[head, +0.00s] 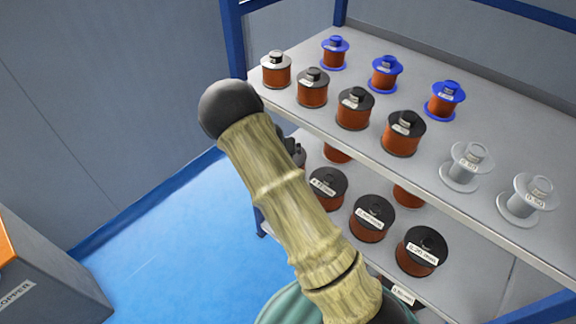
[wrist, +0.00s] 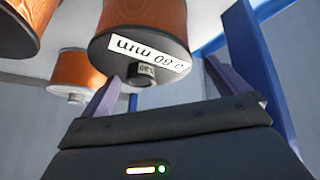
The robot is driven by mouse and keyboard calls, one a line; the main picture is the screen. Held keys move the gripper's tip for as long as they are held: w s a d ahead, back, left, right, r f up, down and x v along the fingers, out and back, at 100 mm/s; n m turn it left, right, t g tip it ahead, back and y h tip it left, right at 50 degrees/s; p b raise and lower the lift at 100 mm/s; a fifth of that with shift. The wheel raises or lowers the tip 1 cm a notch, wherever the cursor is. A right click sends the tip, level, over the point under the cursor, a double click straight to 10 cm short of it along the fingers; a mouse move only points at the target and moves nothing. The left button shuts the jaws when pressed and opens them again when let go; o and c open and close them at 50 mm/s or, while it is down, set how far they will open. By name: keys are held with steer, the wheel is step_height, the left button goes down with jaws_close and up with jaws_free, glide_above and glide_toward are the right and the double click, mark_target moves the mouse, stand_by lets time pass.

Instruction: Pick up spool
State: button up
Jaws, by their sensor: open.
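Copper-wound spools stand on a two-level shelf rack. In the head view, the upper shelf holds black-capped spools (head: 353,108), a white-topped spool (head: 276,70) and blue-flanged spools (head: 385,74). The lower shelf holds black-capped copper spools (head: 372,218). No grip on the spool shows. My arm mostly hides the gripper in the head view.
Empty pale spools (head: 466,166) stand at the right of the upper shelf (head: 480,115). Blue rack posts (head: 234,45) bound the shelves. Neighbouring spools (wrist: 78,75) are close in the wrist view. Blue floor (head: 165,255) is clear left of the rack; an orange-topped grey box (head: 45,275) stands lower left.

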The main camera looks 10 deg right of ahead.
stand_by(0.5)
steer(key=c, duration=2.1)
steer(key=shift+w+r, duration=0.1)
steer(key=shift+r, duration=0.05)
steer(key=shift+r, duration=0.15)
